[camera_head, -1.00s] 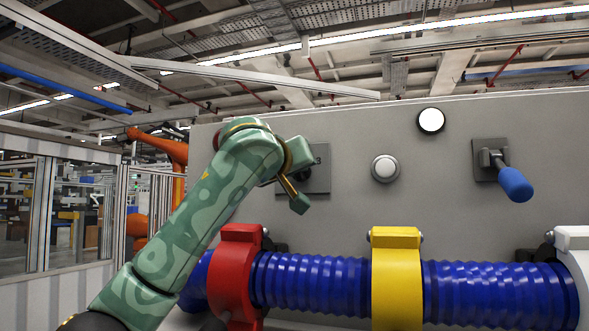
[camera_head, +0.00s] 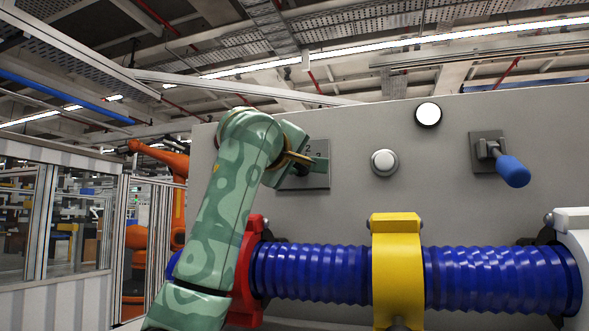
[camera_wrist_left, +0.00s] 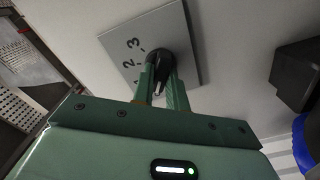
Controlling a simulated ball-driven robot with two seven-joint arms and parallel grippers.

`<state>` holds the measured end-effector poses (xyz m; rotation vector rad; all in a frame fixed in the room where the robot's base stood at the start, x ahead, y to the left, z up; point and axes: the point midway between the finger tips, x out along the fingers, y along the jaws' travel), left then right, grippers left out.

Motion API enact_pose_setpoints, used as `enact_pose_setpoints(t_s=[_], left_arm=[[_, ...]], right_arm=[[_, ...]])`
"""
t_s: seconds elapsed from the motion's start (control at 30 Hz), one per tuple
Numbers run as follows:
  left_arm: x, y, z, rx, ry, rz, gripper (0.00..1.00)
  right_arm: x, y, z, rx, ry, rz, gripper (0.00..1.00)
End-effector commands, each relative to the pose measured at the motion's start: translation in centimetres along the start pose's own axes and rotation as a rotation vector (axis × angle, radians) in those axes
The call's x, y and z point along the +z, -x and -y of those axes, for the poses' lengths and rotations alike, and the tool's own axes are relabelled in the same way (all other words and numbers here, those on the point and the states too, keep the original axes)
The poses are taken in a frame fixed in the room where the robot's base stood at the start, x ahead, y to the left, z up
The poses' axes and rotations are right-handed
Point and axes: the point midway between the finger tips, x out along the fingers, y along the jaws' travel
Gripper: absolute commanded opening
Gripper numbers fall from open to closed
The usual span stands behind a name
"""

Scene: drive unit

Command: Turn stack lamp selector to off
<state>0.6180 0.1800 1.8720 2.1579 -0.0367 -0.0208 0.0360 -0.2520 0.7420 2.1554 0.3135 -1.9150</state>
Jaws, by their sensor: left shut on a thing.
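The stack lamp selector is a black knob (camera_wrist_left: 159,66) on a grey square plate (camera_wrist_left: 185,35) with the numbers 2 and 3 visible in the left wrist view. The plate also shows in the head view (camera_head: 318,178), partly covered by my gripper. My left gripper (camera_wrist_left: 162,88) is shut on the knob, with one green finger on each side of it. In the head view the left gripper (camera_head: 300,161) is at the plate, and its hand hides the knob. The exact pointer position is hard to read. My right gripper is not in view.
Right of the plate on the grey panel (camera_head: 350,215) are a white round button (camera_head: 384,162), a white round lamp (camera_head: 428,114) and a blue-handled lever (camera_head: 512,171). Below runs a blue corrugated hose (camera_head: 310,275) in red (camera_head: 247,262) and yellow (camera_head: 396,265) clamps.

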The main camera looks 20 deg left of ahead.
Motion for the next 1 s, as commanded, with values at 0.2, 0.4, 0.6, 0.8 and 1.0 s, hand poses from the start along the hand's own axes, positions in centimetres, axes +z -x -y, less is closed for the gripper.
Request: enact_pose_setpoints(t_s=[0.2,0.4,0.6,0.8,1.0], left_arm=[[0.06,-0.02,0.09,-0.001,0.062,0.001,0.00],[-0.01,-0.03,0.10,-0.002,0.079,-0.001,0.00],[-0.03,-0.03,0.10,-0.002,0.080,-0.001,0.00],[-0.03,-0.03,0.10,-0.001,0.080,-0.001,0.36],[-0.02,-0.02,0.07,-0.001,0.079,0.000,0.36]], right_arm=[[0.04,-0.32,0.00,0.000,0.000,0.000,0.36],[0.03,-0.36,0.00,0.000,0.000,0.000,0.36],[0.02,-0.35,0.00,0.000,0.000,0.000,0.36],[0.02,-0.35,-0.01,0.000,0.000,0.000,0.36],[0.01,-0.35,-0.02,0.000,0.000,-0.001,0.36]])
